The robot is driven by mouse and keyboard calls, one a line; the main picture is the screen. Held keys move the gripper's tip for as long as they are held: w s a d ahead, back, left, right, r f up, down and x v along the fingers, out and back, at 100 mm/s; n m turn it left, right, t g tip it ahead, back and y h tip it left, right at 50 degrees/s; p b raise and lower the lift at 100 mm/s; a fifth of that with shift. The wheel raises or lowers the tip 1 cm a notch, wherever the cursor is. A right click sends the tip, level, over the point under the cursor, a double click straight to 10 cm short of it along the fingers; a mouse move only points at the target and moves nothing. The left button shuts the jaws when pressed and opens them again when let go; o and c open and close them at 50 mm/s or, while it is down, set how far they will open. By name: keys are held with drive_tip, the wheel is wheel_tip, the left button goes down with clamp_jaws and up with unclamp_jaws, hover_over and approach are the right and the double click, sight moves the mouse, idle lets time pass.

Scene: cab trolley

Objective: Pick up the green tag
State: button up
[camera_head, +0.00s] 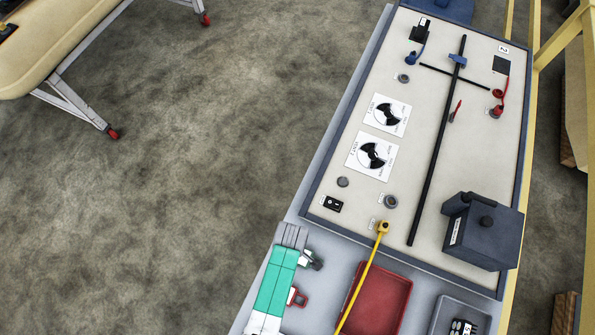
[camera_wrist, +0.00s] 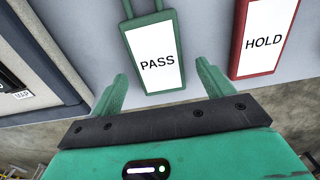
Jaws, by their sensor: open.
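The green tag (camera_wrist: 155,58) shows in the wrist view as a green frame around a white label reading PASS, with a narrower loop at its top. It lies against a pale grey surface. My gripper (camera_wrist: 162,72) is open, with one green finger on each side of the tag's lower part. I see no contact, and the height gap cannot be told. In the head view, the tag (camera_head: 315,263) shows as a dark green loop beside my teal gripper body, which hides most of it.
A red tag (camera_wrist: 264,40) reading HOLD lies close to the right finger. The blue-edged panel (camera_head: 375,212) is beyond, with a dark box (camera_head: 485,235) on it. A red tray (camera_head: 378,300), a grey tray (camera_head: 462,308) and a yellow cable (camera_head: 362,280) are to the right.

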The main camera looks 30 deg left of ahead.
drive_tip(key=shift+f, duration=0.4)
drive_tip(key=c, duration=1.1)
drive_tip(key=shift+r, duration=0.2)
drive_tip(key=shift+r, duration=0.3)
drive_tip(key=r, duration=0.1)
drive_tip(key=r+p, duration=0.1)
drive_tip(key=shift+s+d+r, duration=0.1)
drive_tip(key=shift+s+r, duration=0.3)
drive_tip(key=s+d, duration=0.1)
drive_tip(key=s, duration=0.4)
drive_tip(key=s+d+r, duration=0.1)
drive_tip(key=s, duration=0.4)
drive_tip(key=s+d, duration=0.1)
drive_tip(key=s, duration=0.3)
drive_tip(key=shift+s+d+r+p, duration=0.15)
drive_tip(key=shift+s+d+p, duration=0.2)
drive_tip(key=shift+s+p, duration=0.05)
